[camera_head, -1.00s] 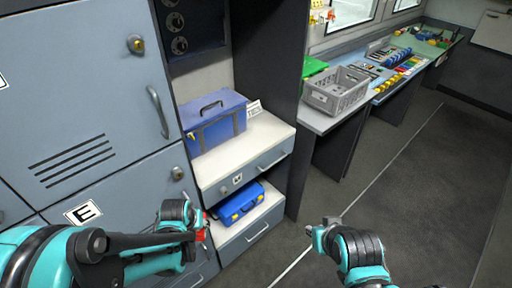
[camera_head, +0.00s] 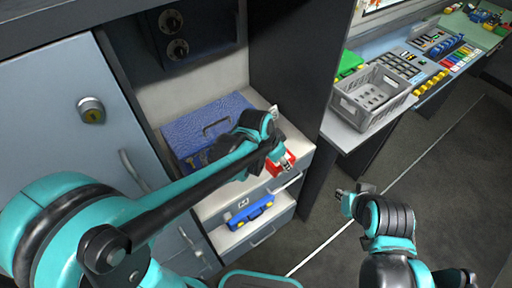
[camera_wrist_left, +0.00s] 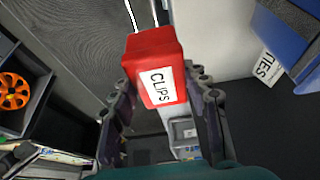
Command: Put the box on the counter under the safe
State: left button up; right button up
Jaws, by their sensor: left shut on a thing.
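The small red box (camera_head: 285,164), labelled CLIPS, is held in my left gripper (camera_head: 276,156). The left wrist view shows the red box (camera_wrist_left: 156,58) between both fingers, in the air. The dark safe (camera_head: 192,36) with round knobs is at the upper left of the alcove. The white counter (camera_head: 293,138) lies below it, partly hidden by my left arm. My left gripper and the box appear over or near the counter's front right edge; the exact height is hard to tell. My right gripper (camera_head: 352,198) is apart, over the floor; its jaw opening is unclear.
A blue case (camera_head: 205,125) with a handle fills the counter's left and back. A white item marked TIES (camera_wrist_left: 268,66) is beside it. A blue toolbox (camera_head: 252,212) sits lower down. A dark panel (camera_head: 290,70) bounds the right, with a grey crate (camera_head: 370,98) beyond.

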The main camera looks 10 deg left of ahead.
pick_arm(q)
jog(key=shift+w+r, duration=0.1)
jog(key=shift+w, duration=0.15)
jog(key=w+a+f+b, duration=0.1)
jog(key=a+f, duration=0.1)
jog(key=a, duration=0.1)
jog(key=w+a+f+b, duration=0.1)
jog(key=w+a+f, duration=0.1)
jog(key=a, duration=0.1)
jog(key=w+a+f+b, duration=0.1)
jog(key=w+a+f, duration=0.1)
jog(key=a, duration=0.2)
jog(key=shift+w+f, duration=0.1)
jog(key=shift+f, duration=0.3)
jog(key=shift+f+b, duration=0.7)
jog(key=shift+f, duration=1.3)
jog(key=shift+f, duration=0.1)
jog(key=o, duration=1.2)
jog(key=shift+o, duration=0.2)
